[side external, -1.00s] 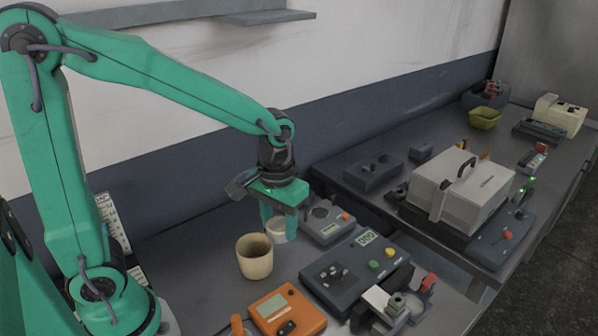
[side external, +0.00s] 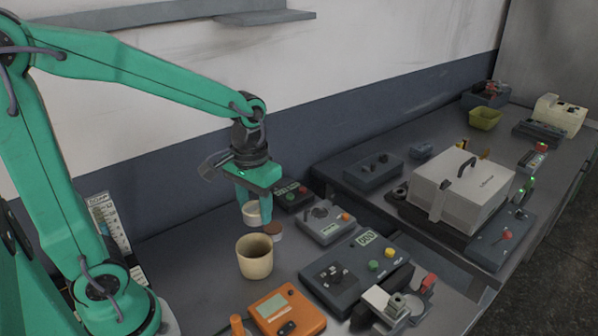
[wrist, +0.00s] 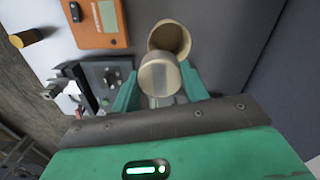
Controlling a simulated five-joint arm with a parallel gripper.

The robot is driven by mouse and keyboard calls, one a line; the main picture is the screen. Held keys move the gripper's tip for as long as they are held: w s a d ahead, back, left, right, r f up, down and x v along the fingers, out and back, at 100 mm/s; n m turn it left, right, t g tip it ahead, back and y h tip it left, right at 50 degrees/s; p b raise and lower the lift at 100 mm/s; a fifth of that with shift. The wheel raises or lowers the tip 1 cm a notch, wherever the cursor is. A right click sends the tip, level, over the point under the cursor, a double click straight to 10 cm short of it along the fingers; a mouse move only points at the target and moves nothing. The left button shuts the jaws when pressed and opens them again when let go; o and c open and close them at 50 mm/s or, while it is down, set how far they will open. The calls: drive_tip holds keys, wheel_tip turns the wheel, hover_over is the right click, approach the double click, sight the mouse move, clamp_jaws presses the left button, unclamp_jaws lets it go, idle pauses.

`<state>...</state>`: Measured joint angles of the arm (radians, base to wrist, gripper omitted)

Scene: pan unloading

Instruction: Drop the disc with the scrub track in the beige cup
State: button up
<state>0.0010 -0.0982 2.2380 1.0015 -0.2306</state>
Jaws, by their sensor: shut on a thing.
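My gripper (side external: 252,208) is shut on a pale, thick round disc (wrist: 160,78). In the wrist view its face shows lighter and darker bands, which may be the scrub track. The disc also shows between the fingers in the side view (side external: 251,216), partly hidden by them. The beige cup (side external: 254,257) stands upright and open on the table, nearer the camera than the held disc. In the wrist view the cup (wrist: 169,36) opens just beyond the disc, which overlaps its rim. I see nothing inside the cup.
A small brown-topped round piece (side external: 273,230) sits right behind the cup. A grey device (side external: 326,222), a dark control box (side external: 355,270) and an orange meter (side external: 287,313) crowd the right and front. Bare table lies left of the cup.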

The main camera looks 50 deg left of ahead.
sight(256, 223)
drive_tip(key=shift+f, duration=2.25)
drive_tip(key=o, duration=1.1)
drive_tip(key=shift+o, duration=0.2)
drive_tip(key=shift+r, duration=3.9)
drive_tip(key=shift+s+r, duration=0.1)
